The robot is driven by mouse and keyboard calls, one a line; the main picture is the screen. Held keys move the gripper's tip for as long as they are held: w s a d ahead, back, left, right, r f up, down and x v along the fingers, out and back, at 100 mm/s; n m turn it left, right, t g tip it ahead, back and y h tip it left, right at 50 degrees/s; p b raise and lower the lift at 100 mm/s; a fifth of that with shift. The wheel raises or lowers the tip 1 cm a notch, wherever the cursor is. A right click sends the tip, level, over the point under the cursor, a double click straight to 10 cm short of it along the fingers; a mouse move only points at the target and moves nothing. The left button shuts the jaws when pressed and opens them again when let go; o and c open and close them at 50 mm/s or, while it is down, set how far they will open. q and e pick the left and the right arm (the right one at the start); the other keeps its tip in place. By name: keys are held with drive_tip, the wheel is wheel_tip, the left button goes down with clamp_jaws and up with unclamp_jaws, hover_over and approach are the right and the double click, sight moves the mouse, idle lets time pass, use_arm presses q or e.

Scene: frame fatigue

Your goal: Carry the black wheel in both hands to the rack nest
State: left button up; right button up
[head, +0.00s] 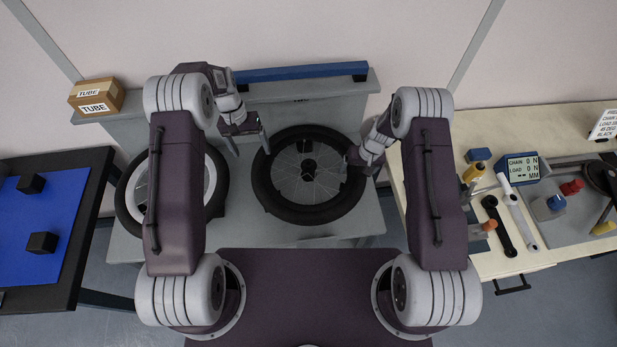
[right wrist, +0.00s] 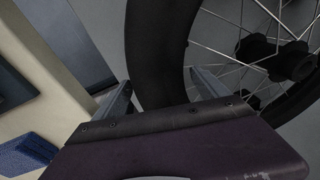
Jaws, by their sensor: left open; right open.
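The black wheel (head: 327,208), with a thick black tyre, dark rim and thin spokes, lies on the grey stand (head: 240,232) in the middle of the head view. My left gripper (head: 250,142) is open at its upper left edge; I cannot tell if it touches the tyre. My right gripper (head: 358,164) is open at the right edge. In the right wrist view, the fingers of my right gripper (right wrist: 160,95) stand on both sides of the tyre (right wrist: 155,50), with a gap visible on the outer side. I cannot tell which part is the rack nest.
A second wheel with a white rim (head: 211,178) lies on the left, partly behind my left arm. A blue bar (head: 300,72) tops the back panel. A TUBE box (head: 96,96) stands back left. A blue-matted table (head: 30,225) is left; a tool bench (head: 520,262) is right.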

drive_tip(key=r, duration=0.4)
drive_tip(key=d+r, duration=0.1)
drive_tip(key=r, duration=0.3)
drive_tip(key=s+r, duration=0.1)
drive_tip(key=r, duration=0.2)
drive_tip(key=shift+s+d+r, duration=0.1)
drive_tip(key=shift+d+r, duration=0.25)
drive_tip(key=shift+r, duration=0.05)
